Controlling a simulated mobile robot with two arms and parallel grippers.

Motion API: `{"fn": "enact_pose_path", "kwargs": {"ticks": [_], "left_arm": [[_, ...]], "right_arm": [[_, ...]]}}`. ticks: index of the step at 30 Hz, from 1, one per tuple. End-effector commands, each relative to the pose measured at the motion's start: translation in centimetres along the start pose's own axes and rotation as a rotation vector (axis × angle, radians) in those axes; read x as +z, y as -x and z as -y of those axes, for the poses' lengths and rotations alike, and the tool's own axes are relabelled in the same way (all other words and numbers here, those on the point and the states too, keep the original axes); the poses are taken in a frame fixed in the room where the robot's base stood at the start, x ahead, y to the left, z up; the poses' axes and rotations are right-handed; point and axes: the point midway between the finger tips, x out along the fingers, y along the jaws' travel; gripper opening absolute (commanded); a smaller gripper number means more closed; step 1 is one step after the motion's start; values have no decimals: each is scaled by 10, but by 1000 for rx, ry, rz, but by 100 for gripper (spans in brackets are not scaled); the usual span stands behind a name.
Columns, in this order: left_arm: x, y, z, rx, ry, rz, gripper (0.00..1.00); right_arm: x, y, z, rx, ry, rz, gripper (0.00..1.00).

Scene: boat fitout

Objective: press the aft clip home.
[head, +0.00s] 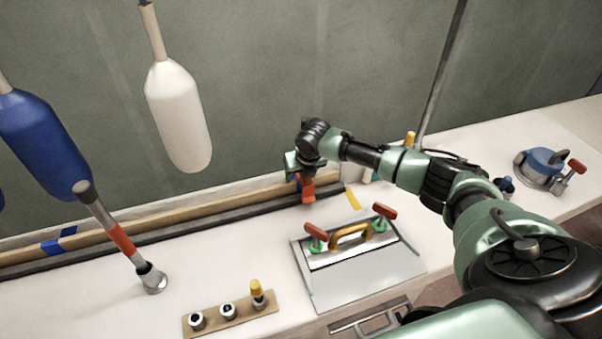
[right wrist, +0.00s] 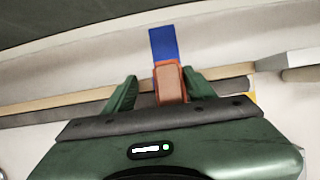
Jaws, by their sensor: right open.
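My right gripper (head: 300,176) is over the back of the bench, at the right part of the long batten. In the right wrist view its two green fingers (right wrist: 158,88) stand apart. An orange block (right wrist: 170,82) with a blue strip (right wrist: 163,44) beyond it shows between the fingers. I cannot tell whether the fingers touch it. The orange piece also shows below the gripper in the head view (head: 307,190). It may be a clip, but I cannot tell which part is the aft clip or how it is seated. My left gripper is out of view.
A grey hatch plate (head: 362,279) with a yellow handle (head: 350,237) and two red-handled latches lies in front. A wooden batten (head: 150,220) with blue tape runs along the wall. A post with an orange band (head: 121,239) stands left. White (head: 177,115) and blue fenders hang there.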

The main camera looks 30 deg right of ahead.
Motion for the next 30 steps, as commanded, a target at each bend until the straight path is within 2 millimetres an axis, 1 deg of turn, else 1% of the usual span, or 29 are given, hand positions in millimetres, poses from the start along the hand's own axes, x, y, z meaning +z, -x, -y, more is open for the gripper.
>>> {"fn": "enact_pose_path", "kwargs": {"ticks": [1, 10, 14, 17, 24, 27, 30], "left_arm": [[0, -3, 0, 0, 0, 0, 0], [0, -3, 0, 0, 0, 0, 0], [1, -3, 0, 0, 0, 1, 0], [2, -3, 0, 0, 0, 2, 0], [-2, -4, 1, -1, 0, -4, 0], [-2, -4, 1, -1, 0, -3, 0], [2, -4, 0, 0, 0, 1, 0]], "right_arm": [[-23, -16, 5, -16, 7, -42, 60], [-23, -16, 6, -18, 8, -42, 60], [-22, -9, 6, -18, 8, -40, 60], [-21, 5, 5, -18, 8, -34, 60], [-13, 55, 0, -9, 7, -7, 60], [-10, 72, -3, -6, 6, 3, 60], [-8, 84, -4, -4, 5, 9, 60]]}}
